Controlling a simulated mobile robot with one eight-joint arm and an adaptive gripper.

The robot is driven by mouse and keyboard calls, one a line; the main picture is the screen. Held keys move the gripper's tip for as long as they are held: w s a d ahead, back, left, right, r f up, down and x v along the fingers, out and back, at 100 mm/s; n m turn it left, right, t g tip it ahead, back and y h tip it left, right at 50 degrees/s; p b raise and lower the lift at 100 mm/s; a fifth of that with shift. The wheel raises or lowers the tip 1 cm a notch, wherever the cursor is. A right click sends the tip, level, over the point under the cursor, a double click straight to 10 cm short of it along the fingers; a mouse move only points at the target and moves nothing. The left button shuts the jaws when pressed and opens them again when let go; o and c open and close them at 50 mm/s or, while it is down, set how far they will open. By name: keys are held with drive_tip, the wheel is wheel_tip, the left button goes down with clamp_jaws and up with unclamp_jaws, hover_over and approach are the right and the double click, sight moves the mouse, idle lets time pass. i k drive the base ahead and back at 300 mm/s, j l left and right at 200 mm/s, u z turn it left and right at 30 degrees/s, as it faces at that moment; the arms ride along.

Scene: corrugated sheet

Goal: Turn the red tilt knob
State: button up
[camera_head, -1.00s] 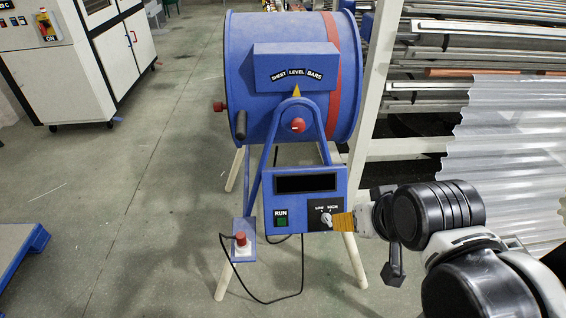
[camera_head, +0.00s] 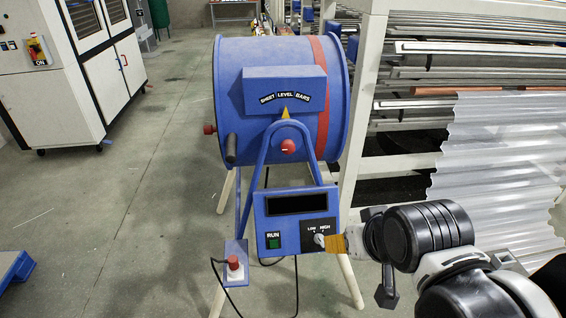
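A red knob (camera_head: 288,147) with a white mark sits at the top of the blue A-shaped stand, below a yellow pointer and the SHEET, LEVEL, BARS scale. A second red knob (camera_head: 209,128) sticks out at the drum's left side. The blue drum (camera_head: 238,100) with a red band looks level. My gripper (camera_head: 335,243) is at the lower right of the machine, with its orange-brown tip at the LOW/HIGH selector (camera_head: 319,239). I cannot tell whether it touches that selector, or whether its fingers are open. Both red knobs are apart from my gripper.
The control panel (camera_head: 272,238) carries a dark display and a green RUN button (camera_head: 273,242). A red-topped button (camera_head: 233,262) with a black cable stands at lower left. A dark handle (camera_head: 231,149) projects from the drum. A rack with corrugated sheet (camera_head: 500,150) fills the right.

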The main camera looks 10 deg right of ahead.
sight(288, 147)
drive_tip(key=k+l+u, duration=0.15)
drive_tip(key=l+u, duration=0.2)
drive_tip(key=k+l+u, duration=0.2)
drive_tip(key=u, duration=0.15)
drive_tip(key=k+l+u, duration=0.2)
drive_tip(key=u, duration=0.15)
